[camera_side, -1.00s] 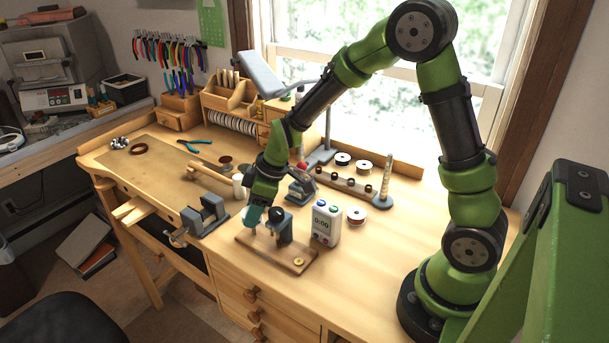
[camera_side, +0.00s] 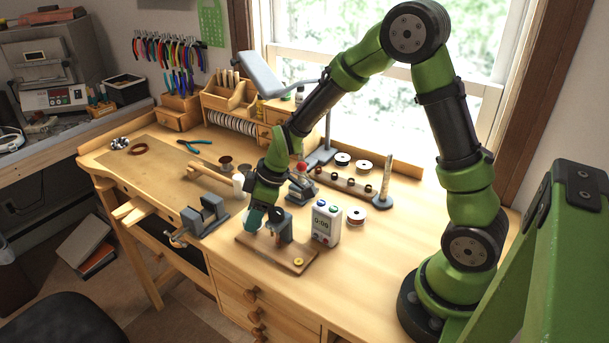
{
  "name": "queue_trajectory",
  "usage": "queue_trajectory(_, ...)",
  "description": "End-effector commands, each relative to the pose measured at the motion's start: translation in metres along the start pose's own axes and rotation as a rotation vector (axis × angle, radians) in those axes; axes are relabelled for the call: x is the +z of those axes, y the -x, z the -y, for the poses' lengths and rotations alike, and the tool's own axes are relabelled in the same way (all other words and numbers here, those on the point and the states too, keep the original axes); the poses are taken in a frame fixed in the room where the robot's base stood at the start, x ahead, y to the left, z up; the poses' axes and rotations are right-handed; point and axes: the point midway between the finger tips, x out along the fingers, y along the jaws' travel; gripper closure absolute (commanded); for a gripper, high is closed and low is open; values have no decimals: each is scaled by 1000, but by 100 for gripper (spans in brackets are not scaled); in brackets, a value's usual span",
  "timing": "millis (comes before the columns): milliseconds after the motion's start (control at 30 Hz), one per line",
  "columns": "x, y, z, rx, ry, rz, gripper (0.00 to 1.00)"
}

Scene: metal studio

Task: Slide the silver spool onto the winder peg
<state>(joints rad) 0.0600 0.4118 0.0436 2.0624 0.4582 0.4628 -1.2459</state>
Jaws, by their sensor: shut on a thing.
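My gripper (camera_side: 258,230) points down at the winder, low over the left part of its wooden base. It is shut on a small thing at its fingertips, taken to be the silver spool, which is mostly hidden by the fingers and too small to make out. The winder's dark upright body (camera_side: 283,226) stands just right of the fingers on a flat wooden base (camera_side: 291,261). The peg is hidden behind or beside my gripper, so I cannot tell whether the spool touches it.
A grey vise (camera_side: 205,216) is close on the left. A wooden rack (camera_side: 345,181) and two spools lie behind. The bench at front right is clear.

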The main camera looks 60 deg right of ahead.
Motion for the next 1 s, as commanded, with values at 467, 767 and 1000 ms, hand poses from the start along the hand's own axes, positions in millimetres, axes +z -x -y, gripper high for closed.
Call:
queue_trajectory(467,7,-18,2,-2,6,8,80)
queue_trajectory(767,9,-25,5,-6,7,7,80)
queue_trajectory(1000,10,-28,5,-5,8,6,80)
